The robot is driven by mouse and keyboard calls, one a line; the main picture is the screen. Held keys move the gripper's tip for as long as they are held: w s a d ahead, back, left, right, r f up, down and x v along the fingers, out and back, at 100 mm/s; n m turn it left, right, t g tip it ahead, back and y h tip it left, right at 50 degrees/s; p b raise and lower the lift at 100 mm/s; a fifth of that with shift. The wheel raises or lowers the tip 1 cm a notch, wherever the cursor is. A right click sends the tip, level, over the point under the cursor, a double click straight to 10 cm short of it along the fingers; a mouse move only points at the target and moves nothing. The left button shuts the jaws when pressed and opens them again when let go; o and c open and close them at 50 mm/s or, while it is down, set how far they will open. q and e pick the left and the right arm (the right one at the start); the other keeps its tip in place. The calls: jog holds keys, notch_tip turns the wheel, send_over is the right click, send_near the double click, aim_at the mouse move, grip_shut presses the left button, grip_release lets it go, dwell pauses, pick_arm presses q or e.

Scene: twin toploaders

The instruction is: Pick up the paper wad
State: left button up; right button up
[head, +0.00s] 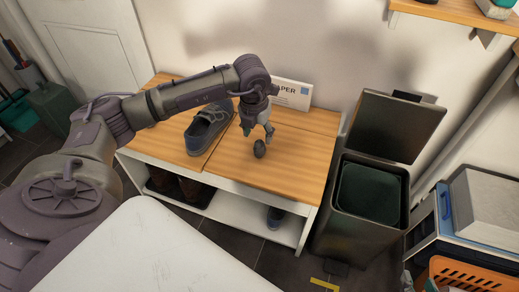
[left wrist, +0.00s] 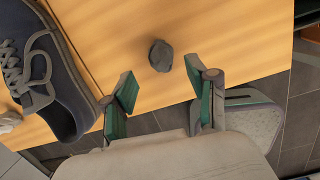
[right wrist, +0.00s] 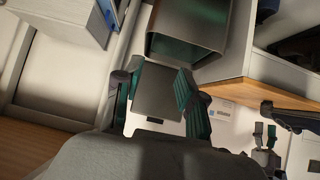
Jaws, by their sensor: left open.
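The paper wad (head: 260,148) is a small dark grey crumpled lump on the wooden top of the shoe bench (head: 290,165). In the left wrist view the wad (left wrist: 161,56) lies on the bare wood, ahead of the fingertips and apart from them. My left gripper (head: 257,132) is just above and beside the wad, open and empty; its spread green-padded fingers also show in the left wrist view (left wrist: 162,92). My right gripper (right wrist: 157,88) shows only in the right wrist view, with its fingers apart and nothing between them.
A grey-blue shoe (head: 208,127) stands left of the wad on the bench. A white sign (head: 291,94) leans at the back wall. An open dark bin (head: 365,200) stands right of the bench. The wood around the wad is clear.

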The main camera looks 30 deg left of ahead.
aim_at(259, 141)
pick_arm(q)
jog(key=f, duration=0.1)
jog(key=f+b, duration=0.1)
jog(key=f, duration=0.1)
jog(key=w+f, duration=0.1)
jog(key=f, duration=0.1)
jog(key=shift+f+b, duration=0.2)
jog(key=shift+b, duration=0.15)
jog(key=shift+f, duration=0.2)
jog(key=c, duration=0.9)
pick_arm(e)
jog(key=w+a+r+t+y, duration=0.1)
jog(key=w+a+r+t, duration=0.1)
jog(key=w+r+t, duration=0.2)
notch_tip(259, 141, up, 3)
jog(key=shift+w+f+t+y, duration=0.15)
jog(key=shift+w+t+y, duration=0.15)
jog(key=shift+t, duration=0.2)
